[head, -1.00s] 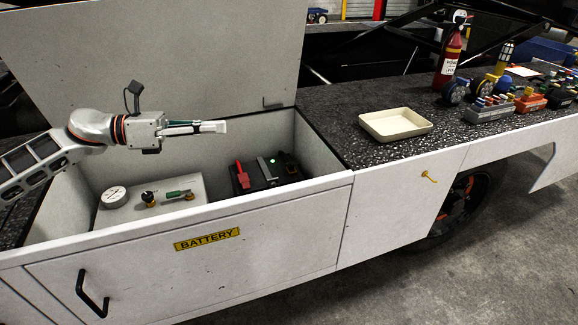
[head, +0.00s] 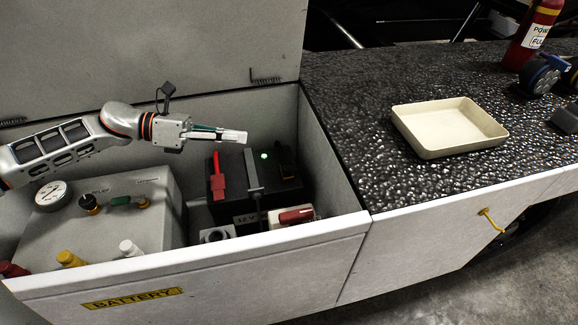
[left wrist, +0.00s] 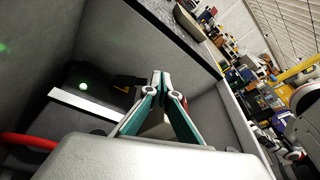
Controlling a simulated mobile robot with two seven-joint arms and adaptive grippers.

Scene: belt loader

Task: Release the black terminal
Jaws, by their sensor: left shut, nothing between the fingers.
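The black battery (head: 232,202) sits inside the open bin of the white cabinet. A red terminal clamp (head: 217,180) is on its left and a black terminal piece (head: 286,163) on its right, beside a lit green dot. A grey bar (head: 252,172) runs between them. My left gripper (head: 242,136) is shut and empty, held above the battery and apart from it. Its closed fingertips also show in the left wrist view (left wrist: 159,76). My right gripper is out of view.
A grey unit with a gauge (head: 53,194) and knobs fills the bin's left side. A red-handled switch (head: 297,215) is by the front wall. The raised lid (head: 150,50) stands behind. A cream tray (head: 449,128) is on the speckled top, with clear surface around it.

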